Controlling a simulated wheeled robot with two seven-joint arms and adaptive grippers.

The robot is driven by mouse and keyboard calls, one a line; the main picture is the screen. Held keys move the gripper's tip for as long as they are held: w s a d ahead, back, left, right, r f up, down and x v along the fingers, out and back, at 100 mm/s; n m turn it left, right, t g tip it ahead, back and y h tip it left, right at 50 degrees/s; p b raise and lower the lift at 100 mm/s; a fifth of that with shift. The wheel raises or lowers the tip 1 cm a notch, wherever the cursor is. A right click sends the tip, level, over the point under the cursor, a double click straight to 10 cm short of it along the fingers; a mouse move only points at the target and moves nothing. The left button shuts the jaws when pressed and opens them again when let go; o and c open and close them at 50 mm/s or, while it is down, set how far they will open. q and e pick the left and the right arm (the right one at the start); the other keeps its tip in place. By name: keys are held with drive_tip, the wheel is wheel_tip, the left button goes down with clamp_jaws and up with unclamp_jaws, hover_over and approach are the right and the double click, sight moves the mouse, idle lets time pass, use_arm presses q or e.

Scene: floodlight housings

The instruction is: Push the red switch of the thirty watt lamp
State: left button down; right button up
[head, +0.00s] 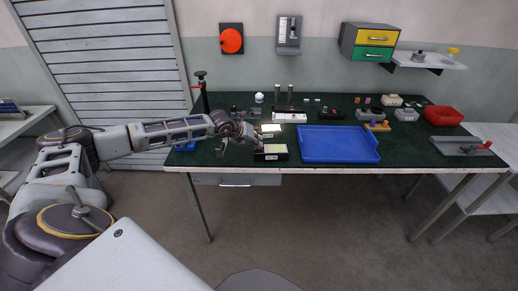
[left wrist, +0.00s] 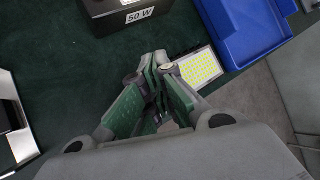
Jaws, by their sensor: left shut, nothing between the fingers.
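A dark lamp housing with a pale lit panel (head: 272,151) stands near the table's front edge; its front label is too small to read surely. What looks like its LED panel (left wrist: 198,68) is beside my fingers in the left wrist view. Another lamp (head: 270,128) stands behind it, and a third (head: 289,117) farther back. A housing labelled 50 W (left wrist: 125,16) is at the top of the left wrist view. I cannot make out any red switch. My left gripper (head: 256,143) is shut and empty just left of the front lamp; its fingertips (left wrist: 152,68) point toward the housings. My right gripper is out of view.
A blue tray (head: 338,158) lies right of the lamps, and also shows in the left wrist view (left wrist: 225,45). A post stand (head: 204,95) rises at the back left.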

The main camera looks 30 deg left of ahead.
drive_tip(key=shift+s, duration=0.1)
use_arm(q)
drive_tip(key=shift+r, duration=0.65)
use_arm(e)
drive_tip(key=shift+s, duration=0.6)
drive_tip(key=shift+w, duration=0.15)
use_arm(q)
drive_tip(key=shift+r, duration=0.8)
drive_tip(key=shift+r+p, duration=0.4)
drive_tip(key=shift+r, duration=0.35)
drive_tip(key=shift+r+p, duration=0.3)
drive_tip(key=shift+r, duration=1.15)
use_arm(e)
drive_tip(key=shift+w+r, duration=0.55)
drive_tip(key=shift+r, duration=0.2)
